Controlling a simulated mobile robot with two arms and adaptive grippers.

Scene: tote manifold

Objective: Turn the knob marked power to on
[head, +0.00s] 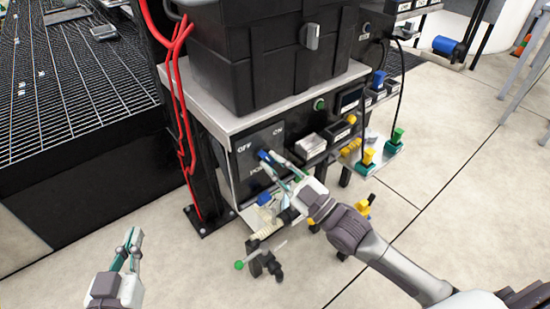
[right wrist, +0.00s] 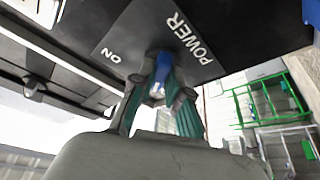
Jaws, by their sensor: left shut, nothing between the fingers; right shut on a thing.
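The power panel (head: 243,165) is a dark plate on the front of the station, with OFF at its left and ON at its upper right in the head view. The word below is partly hidden there. The right wrist view shows POWER and ON on the plate (right wrist: 150,38). The blue knob (head: 264,155) sits on this panel. My right gripper (head: 277,167) is shut on it, and the blue knob (right wrist: 160,75) shows between the fingers in the right wrist view. Which mark the knob points to is hard to tell. My left gripper (head: 130,245) is shut and empty, low at the left.
A black tote (head: 260,50) stands on the metal top above the panel. A black post (head: 185,140) with red cables (head: 182,130) stands left of the panel. Valves and fittings (head: 262,258) stick out below. Open floor (head: 130,285) lies around my left gripper.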

